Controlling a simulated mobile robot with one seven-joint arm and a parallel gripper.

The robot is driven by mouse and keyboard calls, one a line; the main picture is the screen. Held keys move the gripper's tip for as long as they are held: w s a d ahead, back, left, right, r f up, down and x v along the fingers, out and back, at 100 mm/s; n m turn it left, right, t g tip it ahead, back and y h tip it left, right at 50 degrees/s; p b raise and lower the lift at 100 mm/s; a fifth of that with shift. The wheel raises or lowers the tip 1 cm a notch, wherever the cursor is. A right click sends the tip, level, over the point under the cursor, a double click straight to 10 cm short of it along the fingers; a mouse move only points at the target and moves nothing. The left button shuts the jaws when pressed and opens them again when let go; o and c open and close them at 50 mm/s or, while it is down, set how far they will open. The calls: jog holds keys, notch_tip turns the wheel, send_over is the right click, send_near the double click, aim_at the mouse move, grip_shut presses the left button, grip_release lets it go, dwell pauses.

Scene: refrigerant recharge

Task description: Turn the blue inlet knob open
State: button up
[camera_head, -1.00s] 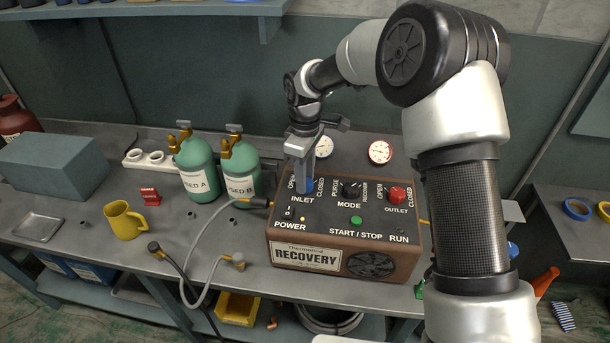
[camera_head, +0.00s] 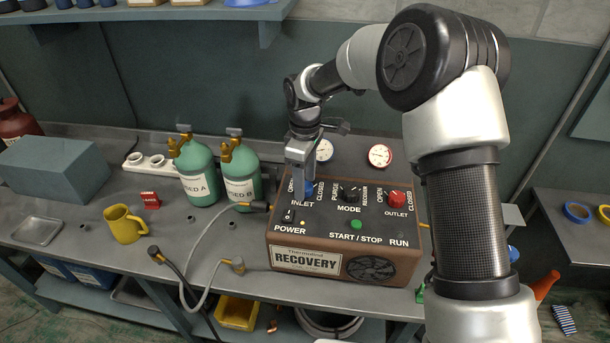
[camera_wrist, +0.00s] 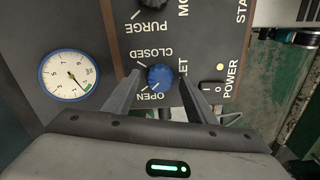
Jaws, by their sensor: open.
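The blue inlet knob (camera_head: 309,187) is on the sloped top panel of the brown recovery machine (camera_head: 306,260), at its upper left. My gripper (camera_head: 301,164) is just above it and partly hides it in the head view. In the wrist view the blue knob (camera_wrist: 159,76) lies between the two spread fingers of my gripper (camera_wrist: 160,84), with a gap on each side. The OPEN and CLOSED labels are beside the knob. The wrist view is turned, and I cannot tell clearly which label the knob points to. The jaws are empty.
The black mode knob (camera_head: 350,192) and red outlet knob (camera_head: 396,197) are to the right. Two gauges (camera_head: 380,155) stand behind the panel. Green cylinders (camera_head: 197,172), hoses (camera_head: 207,270) and a yellow mug (camera_head: 122,224) are to the left.

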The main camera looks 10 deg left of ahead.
notch_tip(320, 180, up, 18)
jog(key=shift+f, duration=0.25)
dwell(0.3)
